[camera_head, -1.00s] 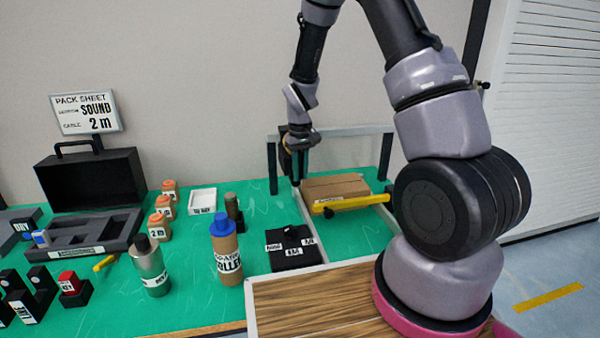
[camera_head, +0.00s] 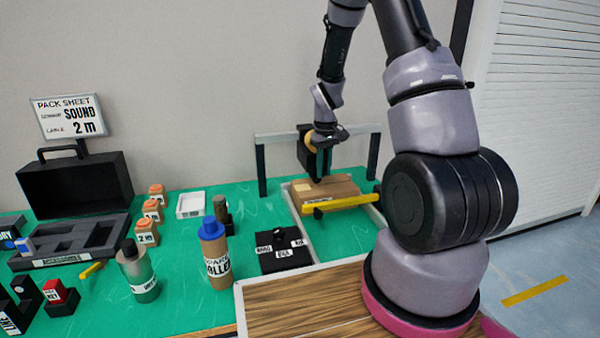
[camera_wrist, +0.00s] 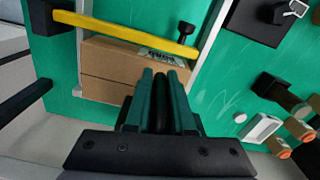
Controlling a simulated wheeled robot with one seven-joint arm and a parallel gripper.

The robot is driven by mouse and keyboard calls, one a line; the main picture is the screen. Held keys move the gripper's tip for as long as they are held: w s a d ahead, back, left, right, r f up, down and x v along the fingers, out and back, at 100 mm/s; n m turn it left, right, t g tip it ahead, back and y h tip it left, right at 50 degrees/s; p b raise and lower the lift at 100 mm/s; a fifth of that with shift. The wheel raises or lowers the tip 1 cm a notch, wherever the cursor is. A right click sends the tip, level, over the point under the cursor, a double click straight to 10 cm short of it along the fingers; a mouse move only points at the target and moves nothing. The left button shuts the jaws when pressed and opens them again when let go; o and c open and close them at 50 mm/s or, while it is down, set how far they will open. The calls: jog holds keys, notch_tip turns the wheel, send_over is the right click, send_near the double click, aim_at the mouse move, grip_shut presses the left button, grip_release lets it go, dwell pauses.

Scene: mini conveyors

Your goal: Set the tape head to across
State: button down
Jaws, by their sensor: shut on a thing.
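The tape head (camera_head: 304,152), a black block with a tan tape roll, is at the crossbar of the grey gantry frame (camera_head: 350,131), left of its middle. My gripper (camera_head: 321,168) is pointing down beside it. In the wrist view, my gripper's dark green fingers (camera_wrist: 160,80) are shut on a dark rounded part between them, seemingly the tape head's handle; the grip is mostly hidden. A brown cardboard box (camera_head: 340,190) lies in the lane under the gantry and also shows beyond the fingers in the wrist view (camera_wrist: 108,90).
A yellow bar (camera_head: 345,202) crosses in front of the box. A black labelled block with a knob (camera_head: 283,258) stands left of the lane. Bottles (camera_head: 214,262), orange-topped blocks (camera_head: 146,238), a white tray (camera_head: 191,205) and a black case (camera_head: 75,185) stand further left on the green bench.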

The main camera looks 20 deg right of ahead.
jog(key=d, duration=1.8)
jog(key=c, duration=0.8)
grip_release()
notch_tip(320, 180, up, 11)
jog(key=shift+a, duration=0.1)
